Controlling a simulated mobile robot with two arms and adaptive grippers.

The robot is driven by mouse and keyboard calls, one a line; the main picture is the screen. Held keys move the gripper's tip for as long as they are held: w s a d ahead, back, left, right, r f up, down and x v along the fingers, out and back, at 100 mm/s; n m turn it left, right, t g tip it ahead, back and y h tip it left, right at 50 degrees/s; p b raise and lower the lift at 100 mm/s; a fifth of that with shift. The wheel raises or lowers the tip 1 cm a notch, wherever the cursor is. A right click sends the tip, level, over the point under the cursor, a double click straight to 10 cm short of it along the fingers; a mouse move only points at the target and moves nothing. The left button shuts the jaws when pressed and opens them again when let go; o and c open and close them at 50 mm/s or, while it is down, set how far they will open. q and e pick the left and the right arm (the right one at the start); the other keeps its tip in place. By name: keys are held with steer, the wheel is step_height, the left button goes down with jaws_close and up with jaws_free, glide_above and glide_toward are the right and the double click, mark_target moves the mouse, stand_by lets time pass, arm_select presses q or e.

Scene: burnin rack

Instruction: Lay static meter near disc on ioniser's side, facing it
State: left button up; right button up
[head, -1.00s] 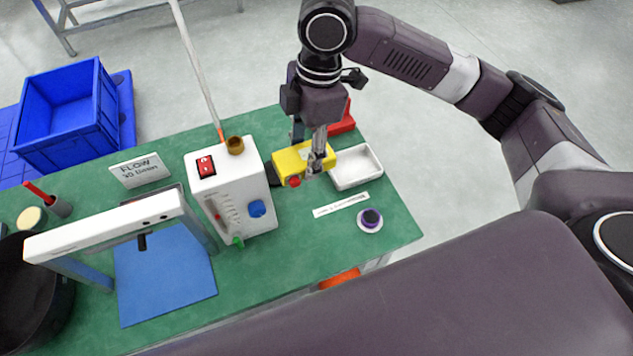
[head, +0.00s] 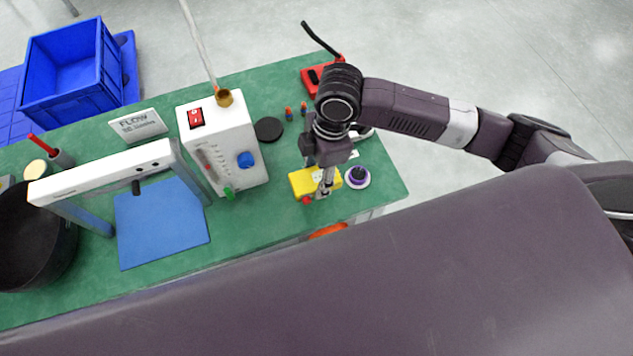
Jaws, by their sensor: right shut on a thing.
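The yellow block with a red knob, which looks like the static meter (head: 302,184), is in my right gripper (head: 325,190). The gripper is shut on it from above, near the bench's front edge. I cannot tell whether the meter touches the bench. A flat black disc (head: 268,130) lies behind and left of it, beside the white box with a red switch (head: 222,145). A white round piece with a purple top (head: 357,177) stands just right of the meter. The white bar on posts (head: 105,172), possibly the ioniser, spans a blue mat (head: 160,225). My left gripper is out of view.
A red tool with a black lead (head: 315,75) lies at the back right. A white tray (head: 362,134) is mostly hidden by my right arm. Small coloured pegs (head: 296,111) stand behind the meter. A black round container (head: 30,245) is at the left.

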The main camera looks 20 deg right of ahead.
mark_target(316, 185)
steer(key=shift+f, duration=0.35)
step_height(316, 185, down, 4)
steer(key=shift+r, duration=0.25)
steer(key=shift+f, duration=0.25)
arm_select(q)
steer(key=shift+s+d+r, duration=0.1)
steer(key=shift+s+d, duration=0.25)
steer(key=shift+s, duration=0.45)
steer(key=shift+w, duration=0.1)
arm_select(e)
steer(key=shift+f, duration=0.15)
steer(key=o, duration=1.3)
steer(key=shift+c, duration=0.2)
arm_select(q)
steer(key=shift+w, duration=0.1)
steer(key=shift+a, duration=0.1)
